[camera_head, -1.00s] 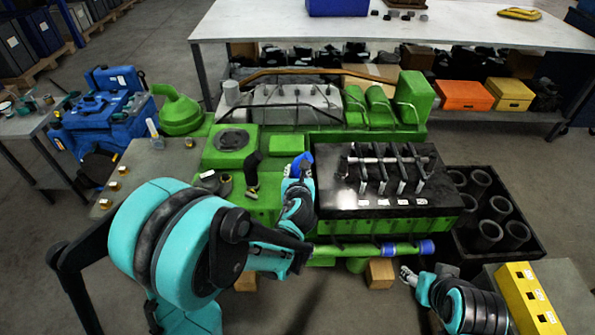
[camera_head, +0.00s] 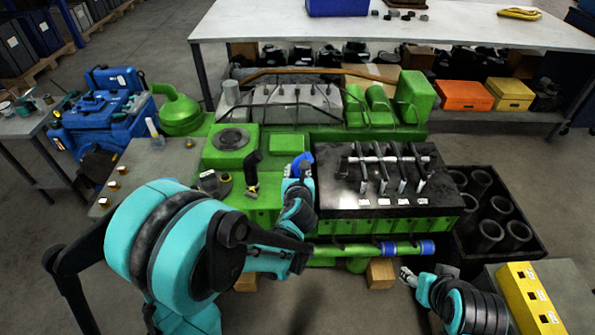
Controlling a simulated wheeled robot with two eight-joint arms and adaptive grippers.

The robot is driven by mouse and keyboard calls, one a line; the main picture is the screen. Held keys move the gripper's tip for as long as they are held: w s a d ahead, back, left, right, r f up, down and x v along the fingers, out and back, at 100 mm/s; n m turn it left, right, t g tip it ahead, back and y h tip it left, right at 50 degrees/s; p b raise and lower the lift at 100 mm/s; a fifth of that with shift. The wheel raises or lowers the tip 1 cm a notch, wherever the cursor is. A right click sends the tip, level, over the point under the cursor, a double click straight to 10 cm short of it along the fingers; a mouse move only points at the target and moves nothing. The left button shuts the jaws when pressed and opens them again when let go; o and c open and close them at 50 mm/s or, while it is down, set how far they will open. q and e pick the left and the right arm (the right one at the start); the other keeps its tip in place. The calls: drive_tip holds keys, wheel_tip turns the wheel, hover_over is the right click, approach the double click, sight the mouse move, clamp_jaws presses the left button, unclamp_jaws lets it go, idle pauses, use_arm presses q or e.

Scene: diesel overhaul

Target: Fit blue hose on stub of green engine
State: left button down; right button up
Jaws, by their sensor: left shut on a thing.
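The green engine (camera_head: 232,158) fills the middle of the head view. My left gripper (camera_head: 297,172) is shut on the short blue hose (camera_head: 301,162), above the engine beside the left end of the black cover. The gripper hides part of the hose, and I cannot tell whether the hose touches anything. A black elbow (camera_head: 252,166) stands upright on the engine to the left of the hose. A green pipe (camera_head: 350,250) with two blue bands runs along the engine's front. I cannot make out which part is the stub. My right gripper (camera_head: 405,277) is at the lower right, away from the engine; its jaws are too small to read.
A black cover (camera_head: 340,200) carrying a rocker shaft and several levers lies right of the hose. A black crate (camera_head: 535,245) of dark cylinders stands further right. A yellow block (camera_head: 525,295) is at lower right. A white-topped bench (camera_head: 300,25) stands behind.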

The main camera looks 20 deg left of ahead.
use_arm(q)
drive_tip(key=shift+f+b, duration=0.85)
drive_tip(key=shift+f, duration=0.15)
drive_tip(key=shift+f, duration=0.95)
idle(0.5)
drive_tip(key=c, duration=1)
unclamp_jaws()
drive_tip(key=shift+c, duration=0.2)
drive_tip(key=v, duration=1.2)
